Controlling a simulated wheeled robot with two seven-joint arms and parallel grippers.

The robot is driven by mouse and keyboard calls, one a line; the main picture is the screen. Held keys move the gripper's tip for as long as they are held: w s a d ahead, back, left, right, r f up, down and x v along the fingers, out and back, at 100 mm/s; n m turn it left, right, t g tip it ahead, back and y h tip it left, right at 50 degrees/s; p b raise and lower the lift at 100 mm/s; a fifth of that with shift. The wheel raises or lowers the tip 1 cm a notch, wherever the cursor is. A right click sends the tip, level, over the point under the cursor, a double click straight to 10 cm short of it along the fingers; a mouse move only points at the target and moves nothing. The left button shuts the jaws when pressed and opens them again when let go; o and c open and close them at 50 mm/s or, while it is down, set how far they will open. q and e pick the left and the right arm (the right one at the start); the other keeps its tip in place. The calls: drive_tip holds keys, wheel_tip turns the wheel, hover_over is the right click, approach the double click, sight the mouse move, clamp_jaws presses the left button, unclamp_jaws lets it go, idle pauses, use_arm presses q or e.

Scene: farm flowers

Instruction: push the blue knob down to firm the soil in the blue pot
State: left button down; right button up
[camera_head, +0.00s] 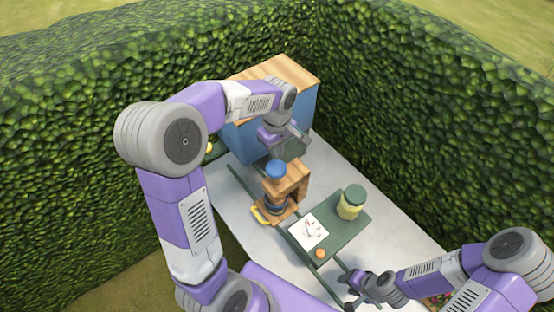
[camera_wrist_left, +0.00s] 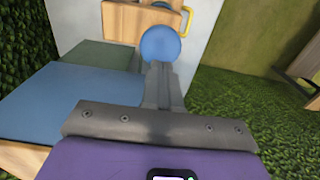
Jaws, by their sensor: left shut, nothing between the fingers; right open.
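The blue knob (camera_head: 276,169) sits on top of a wooden press stand (camera_head: 292,182). Under it, in the stand, is the dark blue pot (camera_head: 276,206), partly hidden by the stand; its soil cannot be made out. My left gripper (camera_head: 287,150) is behind the knob and close to it. In the left wrist view, the shut, empty fingers (camera_wrist_left: 160,72) point at the round blue knob (camera_wrist_left: 160,45), just short of it or touching; I cannot tell which. My right gripper (camera_head: 362,284) is open and empty at the lower right of the head view, away from the press.
A yellow handle (camera_head: 261,215) sticks out at the stand's base. A green tray (camera_head: 345,235) holds a white picture card (camera_head: 309,231) and a green-lidded jar (camera_head: 351,202). A blue cabinet with a wooden top (camera_head: 280,67) stands behind. Hedges (camera_head: 430,110) enclose the table.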

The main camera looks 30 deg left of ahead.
sight(277, 167)
use_arm(q)
wheel_tip(277, 167, down, 5)
drive_tip(key=shift+f, duration=0.15)
use_arm(e)
drive_tip(key=shift+r, duration=0.2)
drive_tip(key=shift+f, duration=0.1)
use_arm(q)
wheel_tip(277, 167, down, 5)
drive_tip(key=b, duration=0.4)
drive_tip(key=shift+f, duration=0.1)
use_arm(e)
wheel_tip(277, 167, down, 5)
drive_tip(key=shift+r, duration=0.2)
use_arm(q)
drive_tip(key=shift+s, duration=0.2)
use_arm(e)
drive_tip(key=shift+s+r, duration=0.1)
